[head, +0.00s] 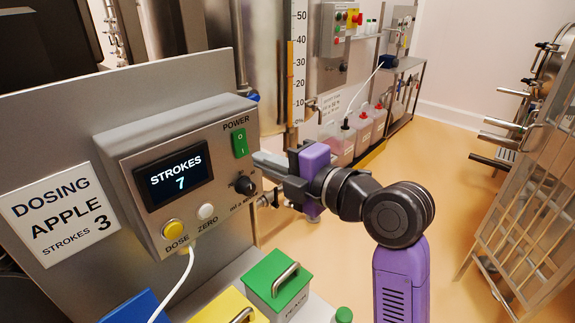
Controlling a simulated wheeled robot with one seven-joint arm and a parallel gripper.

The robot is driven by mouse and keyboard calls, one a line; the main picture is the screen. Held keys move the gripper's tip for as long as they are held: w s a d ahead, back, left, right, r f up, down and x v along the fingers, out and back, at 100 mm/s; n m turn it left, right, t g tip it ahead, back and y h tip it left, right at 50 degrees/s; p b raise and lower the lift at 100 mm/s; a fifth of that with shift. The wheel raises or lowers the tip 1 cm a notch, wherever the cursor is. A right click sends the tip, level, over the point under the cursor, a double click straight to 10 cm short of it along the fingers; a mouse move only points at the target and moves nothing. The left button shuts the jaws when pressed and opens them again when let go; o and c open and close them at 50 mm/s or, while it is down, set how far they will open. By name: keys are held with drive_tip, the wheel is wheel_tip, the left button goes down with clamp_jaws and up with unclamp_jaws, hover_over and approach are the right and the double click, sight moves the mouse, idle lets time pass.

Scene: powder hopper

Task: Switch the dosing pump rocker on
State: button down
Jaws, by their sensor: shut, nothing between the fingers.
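The dosing pump box (180,165) is a grey unit fixed to a metal panel. Its green power rocker (240,144), marked 0 and I, is at the upper right of the front face, under the word POWER. The display (174,181) is lit and reads STROKES 7. My gripper (258,160) is shut and empty, its tips just right of and slightly below the rocker. I cannot tell whether the tips touch the box. A black knob (245,186) sits below the rocker.
A yellow DOSE button (173,229) and white ZERO button (206,211) are low on the box, with a white cable below. A sign (60,214) reads DOSING APPLE STROKES 3. A green-lidded bin (278,280) stands below. A barred metal rack (530,190) is at right.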

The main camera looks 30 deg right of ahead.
sight(244, 154)
drive_tip(key=shift+p+x, duration=0.4)
drive_tip(key=shift+x, duration=1.3)
drive_tip(key=shift+f, duration=0.1)
drive_tip(key=shift+w+f+b, duration=0.15)
drive_tip(key=shift+f+b, duration=0.15)
drive_tip(key=shift+b, duration=0.85)
drive_tip(key=shift+r+p, duration=0.3)
